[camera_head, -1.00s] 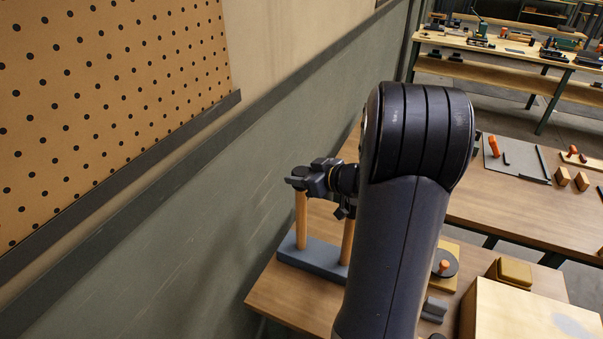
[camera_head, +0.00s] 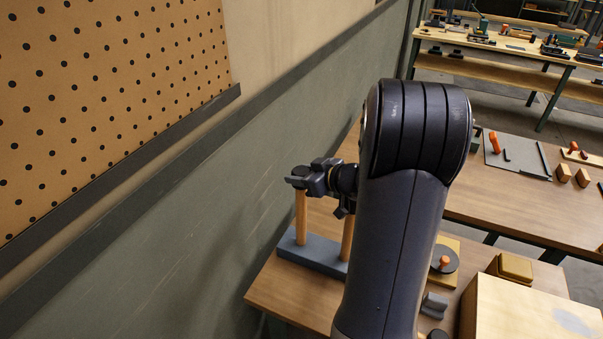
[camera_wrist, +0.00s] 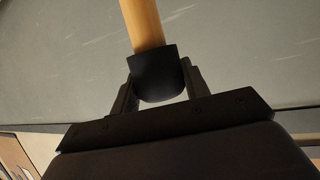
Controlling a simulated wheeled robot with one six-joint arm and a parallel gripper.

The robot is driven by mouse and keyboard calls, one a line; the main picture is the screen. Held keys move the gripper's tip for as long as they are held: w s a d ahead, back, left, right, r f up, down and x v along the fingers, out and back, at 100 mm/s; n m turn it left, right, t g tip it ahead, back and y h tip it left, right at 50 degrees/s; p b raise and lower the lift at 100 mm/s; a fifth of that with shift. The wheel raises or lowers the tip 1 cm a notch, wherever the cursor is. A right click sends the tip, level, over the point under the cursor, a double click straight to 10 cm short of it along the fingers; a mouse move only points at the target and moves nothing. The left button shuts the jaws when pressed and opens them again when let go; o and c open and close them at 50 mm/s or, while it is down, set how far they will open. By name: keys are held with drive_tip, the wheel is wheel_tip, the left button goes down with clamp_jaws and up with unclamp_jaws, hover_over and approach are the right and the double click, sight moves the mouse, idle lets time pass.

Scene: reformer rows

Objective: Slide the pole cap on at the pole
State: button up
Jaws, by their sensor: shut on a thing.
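The pole cap (camera_wrist: 157,76) is a dark, rounded cup held between the fingers of my gripper (camera_wrist: 160,88). In the wrist view, the wooden pole (camera_wrist: 141,24) runs straight up to the cap's rim, and its end is hidden there. In the head view, my gripper (camera_head: 300,183) is at the top of the left upright pole (camera_head: 301,214). The cap (camera_head: 301,171) shows there as a small dark shape over the pole's line. I cannot tell how deep the pole sits in it.
A second wooden pole (camera_head: 347,238) stands close on the right, on the same blue-grey base (camera_head: 312,254), partly behind my arm. The grey-green wall (camera_head: 220,210) is close on the left. A wooden box (camera_head: 500,310) and a black disc with an orange knob (camera_head: 446,262) are right of my arm.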

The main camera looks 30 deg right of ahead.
drive_tip(key=shift+f+b, duration=0.65)
drive_tip(key=shift+f, duration=0.65)
drive_tip(key=o, duration=1.1)
drive_tip(key=shift+c, duration=0.2)
drive_tip(key=v, duration=1)
drive_tip(key=shift+s+d+r+b, duration=0.15)
drive_tip(key=shift+s+b, duration=0.2)
drive_tip(key=shift+b, duration=0.05)
drive_tip(key=x, duration=1.1)
drive_tip(key=shift+p, duration=0.4)
drive_tip(key=shift+s+r, duration=0.1)
drive_tip(key=shift+r, duration=0.45)
